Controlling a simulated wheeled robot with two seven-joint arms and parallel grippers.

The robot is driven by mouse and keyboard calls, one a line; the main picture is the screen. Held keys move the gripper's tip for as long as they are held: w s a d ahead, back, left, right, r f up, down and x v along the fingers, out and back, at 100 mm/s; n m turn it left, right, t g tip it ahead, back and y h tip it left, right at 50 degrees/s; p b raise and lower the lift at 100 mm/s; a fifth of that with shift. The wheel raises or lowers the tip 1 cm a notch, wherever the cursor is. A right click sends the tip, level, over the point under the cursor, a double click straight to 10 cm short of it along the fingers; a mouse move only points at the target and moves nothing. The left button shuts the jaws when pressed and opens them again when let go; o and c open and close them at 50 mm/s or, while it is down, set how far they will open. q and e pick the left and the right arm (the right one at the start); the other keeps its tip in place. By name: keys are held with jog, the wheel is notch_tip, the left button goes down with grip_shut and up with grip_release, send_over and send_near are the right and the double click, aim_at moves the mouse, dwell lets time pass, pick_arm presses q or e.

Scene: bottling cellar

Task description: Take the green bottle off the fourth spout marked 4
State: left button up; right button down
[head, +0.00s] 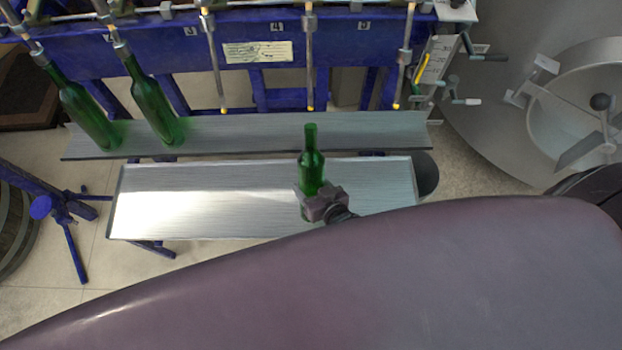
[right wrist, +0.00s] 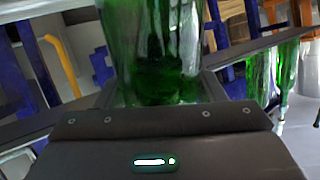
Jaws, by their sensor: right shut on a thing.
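My right gripper (head: 322,204) is shut on a green bottle (head: 311,165), held upright over the front metal shelf. I cannot tell whether its base touches the shelf. In the right wrist view the same bottle (right wrist: 155,45) fills the space between the jaws. The plate marked 4 (head: 277,27) is on the blue filler frame. The spout just right of it (head: 310,70) hangs bare, with no bottle on it, behind the held bottle. My left gripper is not in view.
Two green bottles (head: 88,112) (head: 155,105) hang tilted on the left spouts, bases by the rear shelf (head: 260,136). The spouts either side of spout 4 (head: 214,65) (head: 404,65) are bare. The front shelf (head: 210,200) is clear left of the held bottle. Crank handles (head: 485,57) stick out right.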

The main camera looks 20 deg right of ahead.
jog(key=shift+s+a+r+p, duration=0.3)
jog(key=shift+s+p, duration=0.1)
jog(key=shift+s, duration=0.35)
jog(key=shift+s+a+r+p, duration=0.15)
jog(key=shift+s+r+p, duration=0.1)
jog(key=shift+s+p, duration=0.35)
jog(key=shift+s+a+r+p, duration=0.25)
jog(key=shift+s+r, duration=0.05)
jog(key=shift+s, duration=0.55)
